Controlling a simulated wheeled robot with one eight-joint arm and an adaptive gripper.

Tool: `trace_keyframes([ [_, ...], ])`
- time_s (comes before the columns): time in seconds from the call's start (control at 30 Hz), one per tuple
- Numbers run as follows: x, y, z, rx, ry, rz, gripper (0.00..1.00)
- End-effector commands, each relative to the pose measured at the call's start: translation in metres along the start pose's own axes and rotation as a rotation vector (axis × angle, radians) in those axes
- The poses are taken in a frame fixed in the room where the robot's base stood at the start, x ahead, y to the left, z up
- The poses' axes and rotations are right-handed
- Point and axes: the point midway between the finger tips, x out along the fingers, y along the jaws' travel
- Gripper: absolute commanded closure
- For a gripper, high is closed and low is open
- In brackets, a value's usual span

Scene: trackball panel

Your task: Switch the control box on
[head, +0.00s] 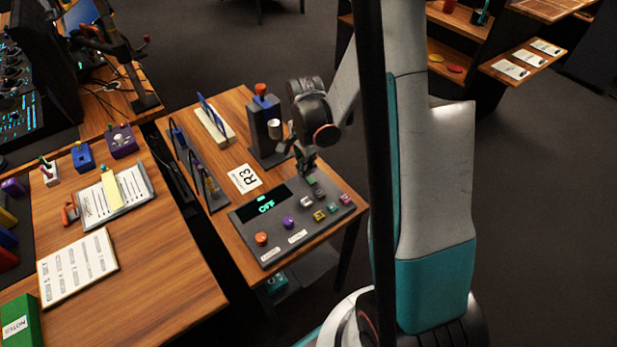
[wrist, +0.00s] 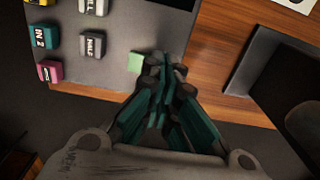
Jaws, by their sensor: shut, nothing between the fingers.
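The control box (head: 275,237) is a dark grey panel on the small wooden table, with a black display (head: 265,205) reading "OFF" in green. An orange knob (head: 261,238), a purple knob (head: 289,222) and several coloured keys sit on its face. My gripper (head: 307,167) is shut and empty at the box's far corner. In the wrist view, its fingertips (wrist: 160,62) are beside a pale green key (wrist: 135,62), partly over its edge. I cannot tell whether they touch it. A teal "IN 2" key (wrist: 41,38) and a dark "HALF" key (wrist: 92,45) lie further left.
A dark upright stand with an orange top (head: 262,92) is close behind my gripper. A white "R3" card (head: 245,178) lies behind the box. Racks stand at the table's left. A larger desk (head: 150,270) with clipboards is at left. Dark floor is open at right.

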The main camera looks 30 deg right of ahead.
Motion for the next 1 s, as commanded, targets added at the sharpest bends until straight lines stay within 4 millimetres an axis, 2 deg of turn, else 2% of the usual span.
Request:
trace_keyframes([
  [0.57, 0.005, 0.0, 0.0, 0.0, 0.0, 0.0, 1.0],
  [1.0, -0.023, 0.0, 0.0, 0.0, 0.0, 0.0, 1.0],
])
